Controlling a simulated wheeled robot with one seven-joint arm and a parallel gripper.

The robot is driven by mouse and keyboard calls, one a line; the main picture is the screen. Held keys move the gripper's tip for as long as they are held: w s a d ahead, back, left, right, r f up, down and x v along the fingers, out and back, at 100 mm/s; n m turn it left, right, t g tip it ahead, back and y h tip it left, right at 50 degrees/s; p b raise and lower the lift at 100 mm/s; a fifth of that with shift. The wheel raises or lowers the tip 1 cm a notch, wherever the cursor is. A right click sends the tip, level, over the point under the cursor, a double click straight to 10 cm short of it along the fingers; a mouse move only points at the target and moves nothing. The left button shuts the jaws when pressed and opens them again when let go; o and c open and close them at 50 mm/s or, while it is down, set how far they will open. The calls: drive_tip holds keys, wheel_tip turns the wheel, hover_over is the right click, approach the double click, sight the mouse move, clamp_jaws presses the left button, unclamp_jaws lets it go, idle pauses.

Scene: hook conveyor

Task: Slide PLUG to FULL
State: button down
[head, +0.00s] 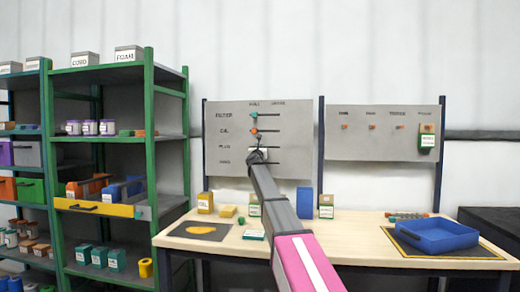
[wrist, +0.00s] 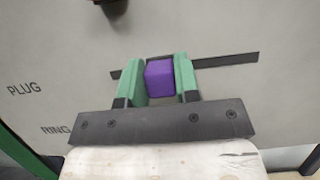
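The grey slider panel (head: 225,135) stands behind the bench, with labelled rows and dark horizontal slots. In the wrist view, the PLUG label (wrist: 24,89) is at the left, level with a dark slot (wrist: 228,60). A purple block-shaped knob (wrist: 160,78) sits on this slot, left of its middle. My gripper (wrist: 161,62) has its green fingers on both sides of the knob, seemingly touching it. In the head view my gripper (head: 258,153) is at the panel's lower rows and hides the knob. The column headings are too small to read surely.
Above the PLUG row are a teal knob (head: 254,114) and an orange knob (head: 254,130). The RING label (wrist: 56,130) is lower in the wrist view. A hook board (head: 380,145) stands to the right. The bench (head: 345,228) holds small boxes and a blue tray (head: 437,235).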

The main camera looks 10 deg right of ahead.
drive_tip(key=shift+w+a, duration=0.3)
drive_tip(key=shift+a, duration=0.6)
drive_tip(key=shift+w+a, duration=0.3)
drive_tip(key=shift+a, duration=0.6)
drive_tip(key=c, duration=0.8)
unclamp_jaws()
drive_tip(key=shift+a, duration=0.15)
drive_tip(key=shift+c, duration=0.2)
drive_tip(key=v, duration=1)
drive_tip(key=shift+s, duration=0.35)
drive_tip(key=shift+a+f, duration=0.1)
drive_tip(key=shift+f, duration=0.05)
